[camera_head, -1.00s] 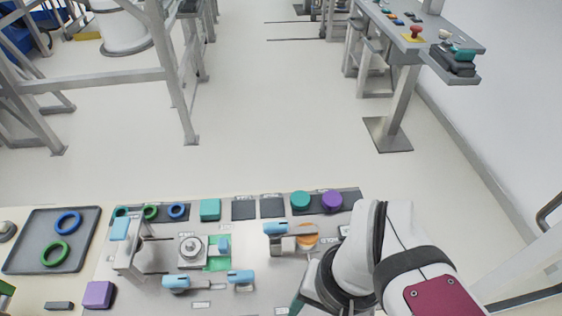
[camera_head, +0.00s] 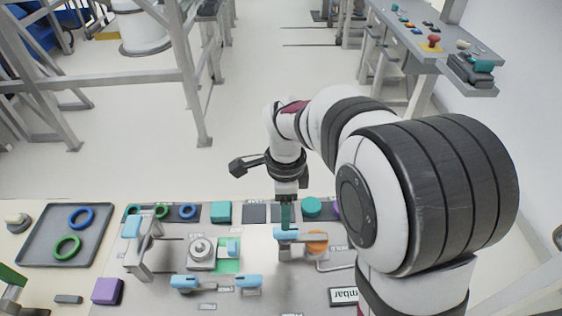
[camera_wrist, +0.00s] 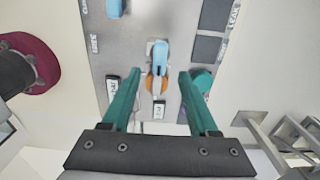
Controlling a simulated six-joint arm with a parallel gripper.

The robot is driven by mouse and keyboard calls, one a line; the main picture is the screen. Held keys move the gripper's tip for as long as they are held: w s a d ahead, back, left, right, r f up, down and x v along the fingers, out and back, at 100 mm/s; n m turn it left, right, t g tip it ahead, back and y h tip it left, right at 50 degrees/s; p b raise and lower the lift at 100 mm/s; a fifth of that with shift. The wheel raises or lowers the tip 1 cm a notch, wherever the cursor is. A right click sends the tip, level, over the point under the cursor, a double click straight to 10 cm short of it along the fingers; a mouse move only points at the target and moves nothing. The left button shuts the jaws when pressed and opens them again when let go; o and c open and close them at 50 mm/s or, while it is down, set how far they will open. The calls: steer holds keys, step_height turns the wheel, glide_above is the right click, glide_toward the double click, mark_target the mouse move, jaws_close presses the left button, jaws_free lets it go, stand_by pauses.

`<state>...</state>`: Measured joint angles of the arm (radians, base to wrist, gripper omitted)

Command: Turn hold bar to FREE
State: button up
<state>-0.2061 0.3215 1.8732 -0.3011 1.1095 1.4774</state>
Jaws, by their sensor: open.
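A bar with a light blue grip (camera_head: 287,235) sits on the grey panel, with an orange round part (camera_head: 317,243) beside it. In the wrist view the blue grip (camera_wrist: 161,50) points away from me, above the orange part (camera_wrist: 155,84). A small label that seems to read FREE (camera_wrist: 95,43) is printed to its left. My gripper (camera_head: 286,218) has teal fingers pointing down at the blue grip. In the wrist view my gripper (camera_wrist: 158,80) is open, one finger on each side of the bar's line. I cannot tell whether they touch it.
Two more blue-handled levers (camera_head: 186,283) (camera_head: 248,282) lie at the panel's front. A bracket (camera_head: 137,245) and round metal fixture (camera_head: 201,251) stand left. A teal knob (camera_head: 311,207) is close behind my gripper. A tray (camera_head: 38,252) holds rings.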

mark_target(301, 234)
step_height(301, 234, down, 8)
steer(key=shift+r, duration=0.2)
jaws_close()
stand_by(1.4)
